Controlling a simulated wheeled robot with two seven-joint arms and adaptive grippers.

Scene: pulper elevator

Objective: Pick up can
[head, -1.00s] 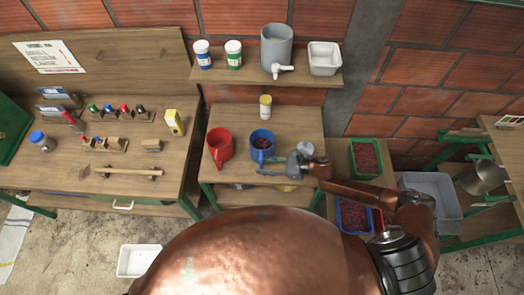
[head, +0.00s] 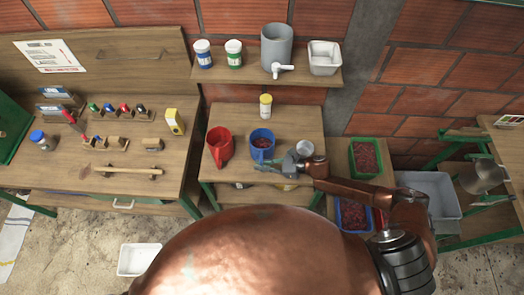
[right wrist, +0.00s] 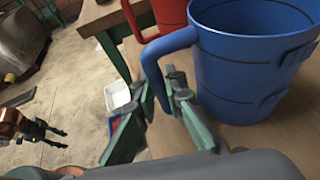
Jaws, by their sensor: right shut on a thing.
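The blue can (head: 262,139) is a mug-like vessel with a side handle, standing upright on the small middle table. Dark contents show inside it in the head view. In the right wrist view the blue can (right wrist: 245,65) fills the upper right, its handle reaching down between my fingers. My right gripper (head: 272,161) is at the can's near side, and its fingers (right wrist: 165,100) are shut on the handle. A red can (head: 219,145) stands just left of the blue one.
A yellow-capped bottle (head: 265,105) stands behind on the same table (head: 300,122). The shelf above holds jars, a grey dispenser (head: 277,45) and a white tub (head: 324,57). Green (head: 365,160) and blue trays of red contents lie right. A workbench (head: 60,180) with tools stands left.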

